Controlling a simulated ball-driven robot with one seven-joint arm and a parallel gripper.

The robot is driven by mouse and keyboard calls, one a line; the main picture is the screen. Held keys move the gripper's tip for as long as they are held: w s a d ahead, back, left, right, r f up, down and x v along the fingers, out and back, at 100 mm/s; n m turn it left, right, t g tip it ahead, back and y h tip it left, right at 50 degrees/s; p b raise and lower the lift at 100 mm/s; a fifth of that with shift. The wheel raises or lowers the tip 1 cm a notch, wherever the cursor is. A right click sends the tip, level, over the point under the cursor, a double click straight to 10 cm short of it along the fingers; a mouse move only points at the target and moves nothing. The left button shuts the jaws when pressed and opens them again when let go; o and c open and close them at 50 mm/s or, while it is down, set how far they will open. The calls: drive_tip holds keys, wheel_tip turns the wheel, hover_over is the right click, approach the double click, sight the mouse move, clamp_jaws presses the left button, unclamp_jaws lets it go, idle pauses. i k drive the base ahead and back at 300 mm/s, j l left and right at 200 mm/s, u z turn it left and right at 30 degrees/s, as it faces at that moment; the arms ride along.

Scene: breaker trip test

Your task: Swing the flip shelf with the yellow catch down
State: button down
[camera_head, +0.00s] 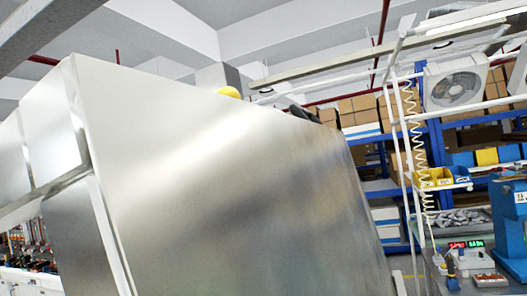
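A large brushed-metal panel (220,190) fills the middle of the view, close to the camera and tilted. I cannot tell whether it is the flip shelf or the side of a cabinet. A small rounded yellow piece (229,92) shows just over its top edge; it may be the yellow catch, but most of it is hidden behind the panel. A small dark piece (304,113) also shows above that edge, and I cannot tell what it is. I cannot make out my gripper or its fingers.
Behind are blue racks with cardboard boxes (357,107) and a fan (457,83). At the lower left, a bench with several small parts (28,250) shows.

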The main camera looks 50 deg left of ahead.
sight(141, 183)
drive_tip(key=k+l+u, duration=0.1)
drive_tip(key=u, duration=0.3)
drive_tip(key=k+l+u, duration=0.15)
drive_tip(key=u, duration=0.25)
